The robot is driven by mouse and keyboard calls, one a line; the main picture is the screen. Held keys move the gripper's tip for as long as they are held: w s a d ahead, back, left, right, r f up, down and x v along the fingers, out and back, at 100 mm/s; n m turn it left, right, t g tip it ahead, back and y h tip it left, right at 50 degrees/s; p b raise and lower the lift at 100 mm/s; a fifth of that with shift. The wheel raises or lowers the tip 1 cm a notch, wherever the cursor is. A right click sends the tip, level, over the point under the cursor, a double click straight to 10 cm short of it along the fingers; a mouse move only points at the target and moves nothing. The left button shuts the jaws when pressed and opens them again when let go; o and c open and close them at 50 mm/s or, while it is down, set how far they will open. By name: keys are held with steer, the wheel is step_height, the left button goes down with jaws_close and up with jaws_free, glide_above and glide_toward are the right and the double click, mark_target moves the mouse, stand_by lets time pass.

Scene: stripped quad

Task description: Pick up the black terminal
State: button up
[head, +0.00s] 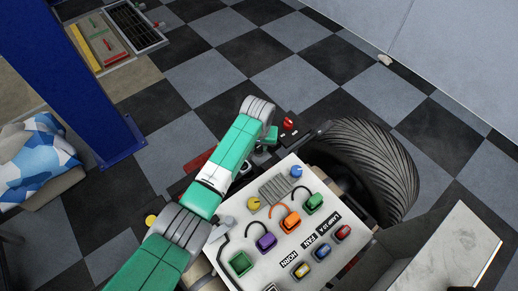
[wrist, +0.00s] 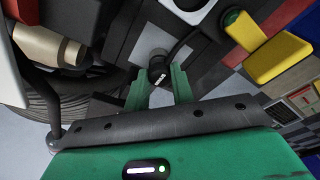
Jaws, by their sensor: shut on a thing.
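My gripper (wrist: 159,80) is in the wrist view, its two green fingers closed on either side of a small black terminal (wrist: 158,70). The terminal has a rounded black end with small pale marking, and a black cable runs from it up to the right. In the head view my arm reaches from the lower left over the quad, and my gripper (head: 266,140) points down beside the panel. The terminal cannot be made out clearly there, hidden by my arm and the dark parts around it.
A pale panel (head: 268,190) with several coloured terminals and labels is just below my gripper in the head view. A large black tyre (head: 375,165) stands to its right. A red knob (head: 289,123) is close by. A blue post (head: 75,75) stands at the left.

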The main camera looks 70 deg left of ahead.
mark_target(259, 147)
steer(key=shift+r, duration=0.1)
jaws_close()
step_height(259, 147, up, 10)
steer(key=p, duration=0.5)
steer(key=s+d+m+p, duration=0.1)
steer(key=m+p, duration=0.1)
steer(key=p, duration=0.1)
steer(key=s+d+r+m+p, duration=0.1)
steer(key=s+m+p, duration=0.1)
steer(key=p, duration=0.2)
steer(key=s+m+p, duration=0.1)
steer(key=p, duration=0.3)
steer(key=shift+s+d+r+m+t+h, duration=0.3)
steer(key=shift+s+d+r+m, duration=0.05)
steer(key=shift+d+m, duration=0.05)
